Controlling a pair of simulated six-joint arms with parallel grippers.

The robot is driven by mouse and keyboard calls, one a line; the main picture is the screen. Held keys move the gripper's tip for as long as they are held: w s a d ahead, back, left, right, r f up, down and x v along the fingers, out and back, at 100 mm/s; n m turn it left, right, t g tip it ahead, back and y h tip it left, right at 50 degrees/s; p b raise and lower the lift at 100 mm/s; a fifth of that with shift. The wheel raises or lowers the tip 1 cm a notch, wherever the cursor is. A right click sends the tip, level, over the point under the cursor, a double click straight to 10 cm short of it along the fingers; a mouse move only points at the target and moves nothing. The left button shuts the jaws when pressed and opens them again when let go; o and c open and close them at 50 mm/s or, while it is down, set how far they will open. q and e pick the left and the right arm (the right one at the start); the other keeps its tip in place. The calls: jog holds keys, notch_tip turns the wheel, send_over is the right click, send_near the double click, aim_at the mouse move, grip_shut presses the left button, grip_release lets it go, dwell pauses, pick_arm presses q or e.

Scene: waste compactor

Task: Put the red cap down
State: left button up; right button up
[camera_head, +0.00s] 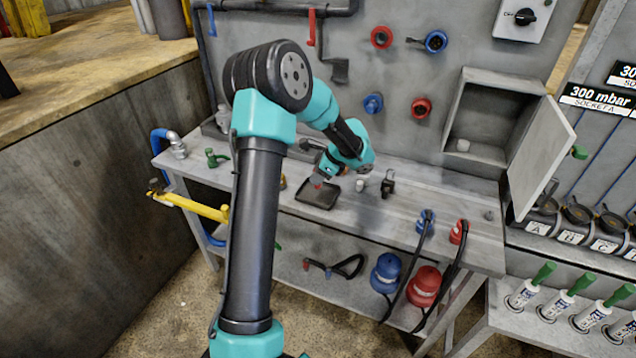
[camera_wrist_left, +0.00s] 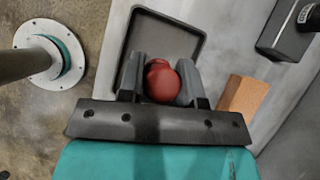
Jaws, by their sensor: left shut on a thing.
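The red cap (camera_wrist_left: 161,83) is between the two grey fingers of my left gripper (camera_wrist_left: 160,80) in the left wrist view. The gripper is shut on it. In the head view my left gripper (camera_head: 319,179) points down at the workbench, and a bit of red (camera_head: 316,181) shows at its tip. A dark shallow tray (camera_head: 318,197) lies on the bench below it. In the wrist view the tray (camera_wrist_left: 172,36) is behind the cap. I cannot tell whether the cap touches the tray floor. My right gripper is not in view.
A small white cup (camera_head: 360,185) and a dark fitting (camera_head: 388,184) stand right of the tray. An orange-brown block (camera_wrist_left: 243,97) lies beside the gripper. An open cabinet (camera_head: 488,112) hangs behind at right. The bench (camera_head: 400,205) is mostly clear right of the tray.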

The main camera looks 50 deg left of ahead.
pick_arm(q)
jog(key=shift+w+a, duration=0.15)
jog(key=shift+a, duration=0.05)
jog(key=shift+f, duration=1.75)
jog(key=shift+f, duration=0.15)
jog(key=o, duration=0.9)
jog(key=shift+o, duration=0.2)
jog(key=v, duration=1.2)
